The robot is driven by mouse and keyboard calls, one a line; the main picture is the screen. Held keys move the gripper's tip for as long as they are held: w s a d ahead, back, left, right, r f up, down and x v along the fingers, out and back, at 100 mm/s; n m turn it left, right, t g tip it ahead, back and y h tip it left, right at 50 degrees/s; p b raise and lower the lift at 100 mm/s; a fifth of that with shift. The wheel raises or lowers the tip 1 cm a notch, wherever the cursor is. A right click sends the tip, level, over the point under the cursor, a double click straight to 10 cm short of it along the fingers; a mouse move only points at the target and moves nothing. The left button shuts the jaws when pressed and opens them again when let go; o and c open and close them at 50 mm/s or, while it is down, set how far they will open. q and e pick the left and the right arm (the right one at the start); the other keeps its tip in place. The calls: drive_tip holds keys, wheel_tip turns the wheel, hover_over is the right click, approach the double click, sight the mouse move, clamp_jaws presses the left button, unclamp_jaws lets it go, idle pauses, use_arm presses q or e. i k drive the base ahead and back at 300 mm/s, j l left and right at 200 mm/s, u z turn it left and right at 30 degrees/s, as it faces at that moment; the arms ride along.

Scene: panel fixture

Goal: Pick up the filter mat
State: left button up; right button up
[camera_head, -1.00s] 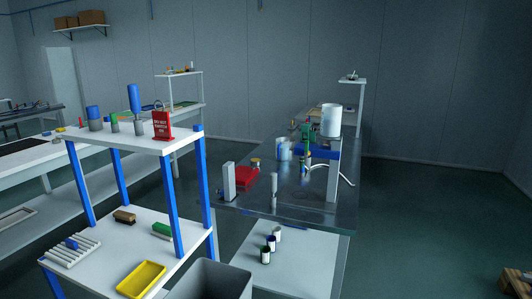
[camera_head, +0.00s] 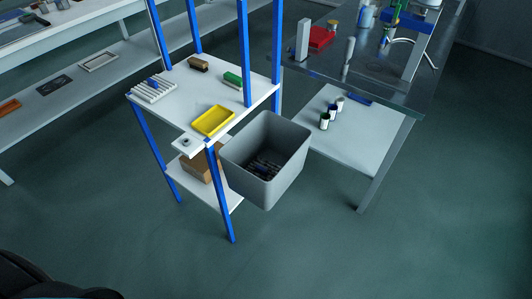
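I cannot tell for certain which thing is the filter mat. A flat dark grey piece (camera_head: 55,84) lies on the lower shelf of the long white bench at the left, and its surface is too small to make out. A flat pale rectangular frame (camera_head: 98,62) lies to its right on the same shelf. A white slatted piece (camera_head: 153,90) with a small blue item on it sits on the middle shelf of the blue-legged rack. Neither of my grippers is in view. A dark rounded shape, likely part of me, fills the bottom left corner.
The blue-legged rack's white shelf (camera_head: 190,107) also holds a yellow tray (camera_head: 212,121), a brown brush-like block and a green one. A metal table (camera_head: 385,85) is at the right. The front floor is clear.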

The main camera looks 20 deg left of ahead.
sight(155, 88)
drive_tip(key=u, duration=1.3)
drive_tip(key=z, duration=0.3)
drive_tip(key=i+j+z, duration=0.15)
drive_tip(key=z, duration=0.25)
drive_tip(key=i+j+z, duration=0.1)
drive_tip(key=z, duration=0.25)
drive_tip(key=j+z, duration=0.4)
drive_tip(key=i+l, duration=0.05)
